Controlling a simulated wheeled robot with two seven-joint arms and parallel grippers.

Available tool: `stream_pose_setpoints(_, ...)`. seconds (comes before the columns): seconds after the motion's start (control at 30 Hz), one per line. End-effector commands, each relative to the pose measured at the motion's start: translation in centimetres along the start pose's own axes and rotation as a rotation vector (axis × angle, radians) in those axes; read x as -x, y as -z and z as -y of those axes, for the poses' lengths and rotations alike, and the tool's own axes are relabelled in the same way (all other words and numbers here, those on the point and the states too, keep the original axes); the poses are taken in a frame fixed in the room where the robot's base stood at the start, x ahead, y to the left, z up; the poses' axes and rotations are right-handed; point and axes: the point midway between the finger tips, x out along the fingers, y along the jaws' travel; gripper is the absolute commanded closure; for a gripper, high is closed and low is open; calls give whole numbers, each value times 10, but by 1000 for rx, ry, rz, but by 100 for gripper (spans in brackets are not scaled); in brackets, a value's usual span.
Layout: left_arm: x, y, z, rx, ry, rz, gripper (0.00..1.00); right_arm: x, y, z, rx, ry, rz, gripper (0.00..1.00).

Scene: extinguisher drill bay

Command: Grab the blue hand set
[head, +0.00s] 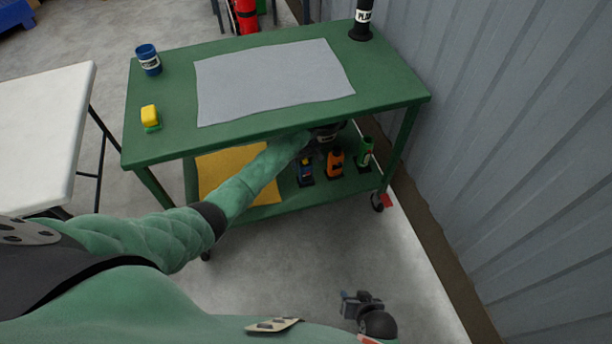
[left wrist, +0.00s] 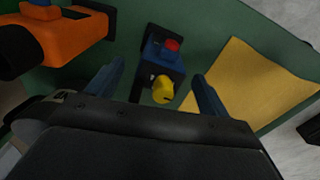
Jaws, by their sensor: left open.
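The blue hand set (head: 306,171) stands on the lower shelf of the green cart, below the tabletop edge. In the left wrist view the blue hand set (left wrist: 157,47) shows a red button and a yellow knob. My left gripper (head: 325,137) reaches in under the tabletop, its fingers mostly hidden in the head view. In the left wrist view the left gripper (left wrist: 158,74) is open, one finger on each side of the hand set, with gaps visible. I cannot tell how deep they reach. My right gripper (head: 358,303) is low in the head view, away from the cart.
An orange hand set (head: 336,162) and a green one (head: 365,152) stand to the right on the shelf. A yellow cloth (head: 226,172) lies left. The tabletop (head: 180,110) hangs over the shelf. A corrugated wall (head: 500,120) bounds the right side.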

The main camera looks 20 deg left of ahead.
Motion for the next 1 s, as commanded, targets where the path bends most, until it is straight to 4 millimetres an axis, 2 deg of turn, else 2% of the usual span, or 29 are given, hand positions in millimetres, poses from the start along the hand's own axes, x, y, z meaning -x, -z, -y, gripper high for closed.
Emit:
stream_pose_setpoints(0.3,-4,0,0,0,0,0,22,-1,-1,0,0,0,-2,64)
stream_pose_setpoints(0.7,-4,0,0,0,0,0,100,-1,-1,0,0,0,-1,64)
stream_pose_setpoints(1.0,-1,0,-1,0,-1,-1,100,0,-1,0,0,-1,-1,64)
